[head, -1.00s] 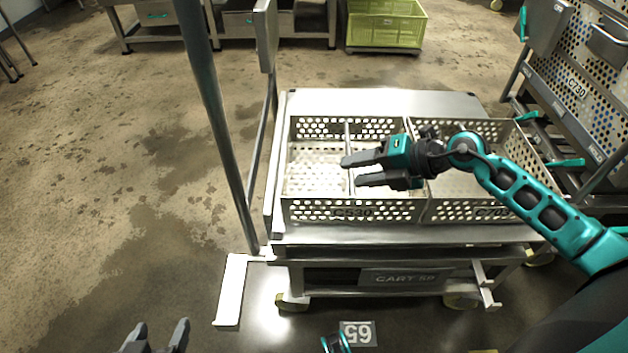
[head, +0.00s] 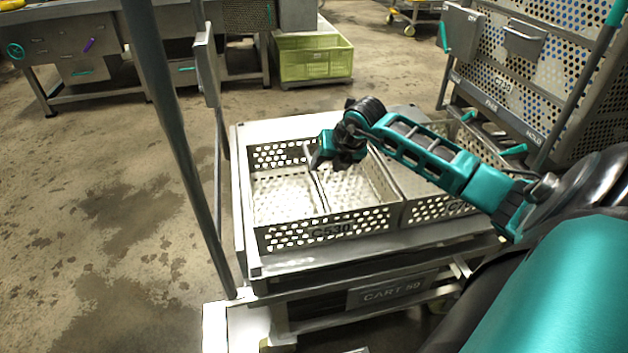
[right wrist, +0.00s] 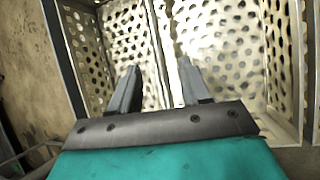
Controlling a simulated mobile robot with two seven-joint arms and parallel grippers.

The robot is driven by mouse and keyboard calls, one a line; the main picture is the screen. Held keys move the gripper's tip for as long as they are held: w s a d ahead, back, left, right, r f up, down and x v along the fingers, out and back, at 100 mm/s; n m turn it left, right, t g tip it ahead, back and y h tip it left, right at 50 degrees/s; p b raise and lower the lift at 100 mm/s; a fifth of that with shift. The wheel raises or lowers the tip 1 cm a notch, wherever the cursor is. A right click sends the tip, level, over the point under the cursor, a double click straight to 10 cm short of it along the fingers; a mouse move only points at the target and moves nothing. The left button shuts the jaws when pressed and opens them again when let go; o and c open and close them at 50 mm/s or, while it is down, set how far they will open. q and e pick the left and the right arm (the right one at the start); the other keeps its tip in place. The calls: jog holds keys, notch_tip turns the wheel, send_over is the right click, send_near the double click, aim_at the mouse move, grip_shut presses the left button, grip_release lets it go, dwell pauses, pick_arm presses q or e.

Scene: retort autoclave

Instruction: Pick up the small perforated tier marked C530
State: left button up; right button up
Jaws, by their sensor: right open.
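The small perforated tier marked C530 (head: 330,228) is an open metal box with a central divider (head: 315,180), standing on the left part of the cart top. My right gripper (head: 316,165) points down over the tier, close to the divider. In the right wrist view its two fingers (right wrist: 155,85) are apart, with the divider (right wrist: 157,45) between them in the picture. The gripper is open and empty; I cannot tell whether a finger touches the divider. My left gripper is not in view.
A second perforated tier (head: 440,207) adjoins on the right, partly behind my right arm. Both stand on the cart (head: 385,293). A grey post (head: 175,130) rises at the cart's left. A tall perforated rack (head: 500,85) stands at right, a green crate (head: 315,64) behind.

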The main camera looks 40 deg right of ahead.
aim_at(316, 175)
jog(key=b+x, duration=0.2)
jog(key=x, duration=0.4)
jog(key=shift+a+f, duration=0.2)
jog(key=shift+f, duration=0.1)
grip_shut()
dwell(1.1)
jog(key=shift+w+d+r, duration=0.1)
jog(key=shift+w+r, duration=0.05)
jog(key=shift+r, duration=0.15)
